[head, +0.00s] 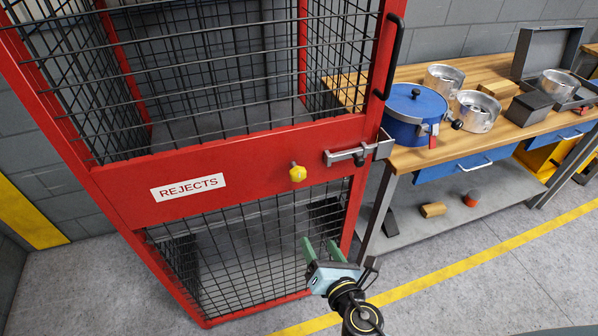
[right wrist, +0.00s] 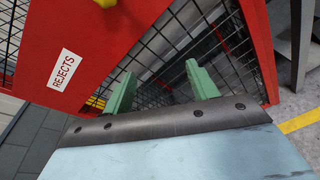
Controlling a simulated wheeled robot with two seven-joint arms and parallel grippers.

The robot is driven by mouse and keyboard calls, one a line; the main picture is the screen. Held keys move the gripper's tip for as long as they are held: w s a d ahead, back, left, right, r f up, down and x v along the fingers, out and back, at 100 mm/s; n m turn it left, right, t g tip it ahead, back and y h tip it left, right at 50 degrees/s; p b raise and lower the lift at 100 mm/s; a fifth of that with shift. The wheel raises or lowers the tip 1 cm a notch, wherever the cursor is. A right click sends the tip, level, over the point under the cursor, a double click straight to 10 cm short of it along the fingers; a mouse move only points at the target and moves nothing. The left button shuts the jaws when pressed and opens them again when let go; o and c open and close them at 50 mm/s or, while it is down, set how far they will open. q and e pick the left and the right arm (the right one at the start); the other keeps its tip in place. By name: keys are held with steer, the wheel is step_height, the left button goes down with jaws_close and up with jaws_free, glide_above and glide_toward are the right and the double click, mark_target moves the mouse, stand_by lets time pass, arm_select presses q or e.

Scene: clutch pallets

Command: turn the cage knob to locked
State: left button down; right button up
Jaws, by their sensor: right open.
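The red mesh cage (head: 120,199) stands at the left with its door closed. The yellow cage knob (head: 298,173) sits on the door's red middle panel, right of the REJECTS label (head: 187,187). A metal slide bolt (head: 350,156) is at the door's right edge. My right gripper (head: 321,247) is open and empty, below the knob and in front of the lower mesh. In the right wrist view its green fingers (right wrist: 160,92) are apart, and the knob (right wrist: 105,3) is cut off at the top edge. My left gripper is not in view.
A wooden workbench (head: 410,157) stands right of the cage. It holds a blue pot (head: 410,115), several metal cylinders and an open grey case (head: 548,52). Small blocks lie on its lower shelf. The floor in front is clear, with a yellow line (head: 440,267).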

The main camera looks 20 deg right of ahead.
mark_target(299, 179)
step_height(299, 179, up, 9)
steer(key=w+n+t, duration=0.2)
steer(key=n, duration=0.2)
steer(key=w, duration=0.4)
steer(key=w+p, duration=0.1)
steer(key=w, duration=0.3)
steer(key=w+a, duration=0.1)
steer(key=w, duration=0.3)
steer(key=shift+w, duration=0.2)
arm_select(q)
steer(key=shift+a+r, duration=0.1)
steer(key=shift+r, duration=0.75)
arm_select(e)
steer(key=shift+d, duration=0.1)
steer(key=c, duration=1)
